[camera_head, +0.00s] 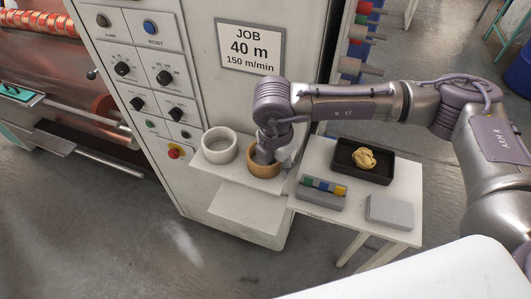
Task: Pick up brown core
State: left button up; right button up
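The brown core (259,171) is a short tan ring standing on the white shelf of the machine, just right of a white core (217,155). My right gripper (265,157) points down at the brown core from above, with its fingertips at the core's opening. The hand and wrist hide part of the core's rim and back side. I cannot tell whether the fingers grip its wall. My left gripper is out of view.
The control panel with knobs and a job sign (250,46) rises behind the shelf. Right of it, a white side table (347,207) holds a black tray (345,170) with a crumpled yellowish thing (365,159), a block with coloured pieces (322,192) and a grey box (390,212).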

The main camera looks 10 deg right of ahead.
grip_shut()
dwell(0.4)
